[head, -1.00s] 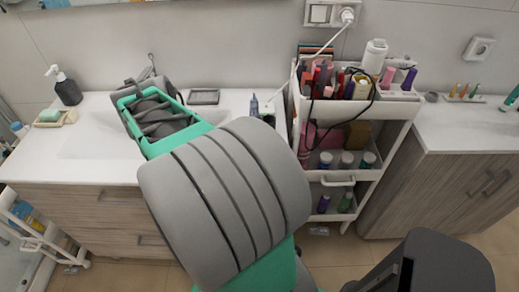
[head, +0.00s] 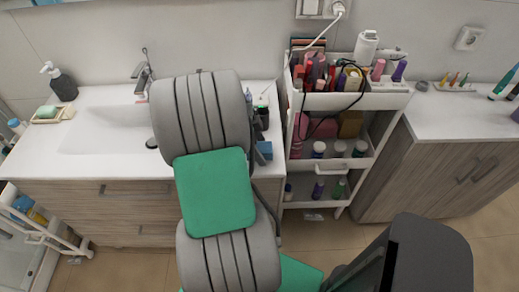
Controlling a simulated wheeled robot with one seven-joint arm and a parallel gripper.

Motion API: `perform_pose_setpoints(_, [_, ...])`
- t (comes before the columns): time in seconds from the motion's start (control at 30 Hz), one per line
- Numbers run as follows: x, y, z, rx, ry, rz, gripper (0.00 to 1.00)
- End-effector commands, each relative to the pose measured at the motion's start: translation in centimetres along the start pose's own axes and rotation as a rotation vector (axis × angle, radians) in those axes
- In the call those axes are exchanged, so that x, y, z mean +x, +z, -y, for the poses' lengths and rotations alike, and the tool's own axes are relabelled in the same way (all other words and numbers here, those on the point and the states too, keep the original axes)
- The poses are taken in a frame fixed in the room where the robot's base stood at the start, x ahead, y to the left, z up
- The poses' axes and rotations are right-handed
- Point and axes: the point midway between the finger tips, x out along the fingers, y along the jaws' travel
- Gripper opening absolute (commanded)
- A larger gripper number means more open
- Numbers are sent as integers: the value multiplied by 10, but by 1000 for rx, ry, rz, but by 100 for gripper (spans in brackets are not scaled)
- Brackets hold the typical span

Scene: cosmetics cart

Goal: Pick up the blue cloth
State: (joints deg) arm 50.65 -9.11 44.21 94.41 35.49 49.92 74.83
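A small blue piece (head: 265,150) shows at the right end of the sink counter, just right of my arm. It may be the blue cloth, but it is partly covered and too small to be sure. My gripper (head: 262,113) seems to be the dark part behind my arm, above the counter's right end and close to the blue piece. My grey and green arm hides most of it, so its fingers and any hold on the blue piece cannot be made out.
The white sink counter (head: 95,166) lies left of my arm, with a faucet (head: 142,72), a soap dispenser (head: 62,85) and a soap dish (head: 48,116). A white cart (head: 372,101) full of cosmetics stands close on the right. A cabinet (head: 440,180) stands beyond it.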

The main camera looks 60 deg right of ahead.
Motion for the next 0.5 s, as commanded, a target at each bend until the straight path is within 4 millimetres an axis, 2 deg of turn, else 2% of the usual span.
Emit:
perform_pose_setpoints(0.07, [0, 0, 0, 0, 0, 0, 70])
perform_pose_setpoints(0.5, [-1, 0, 0, -1, 0, 0, 34])
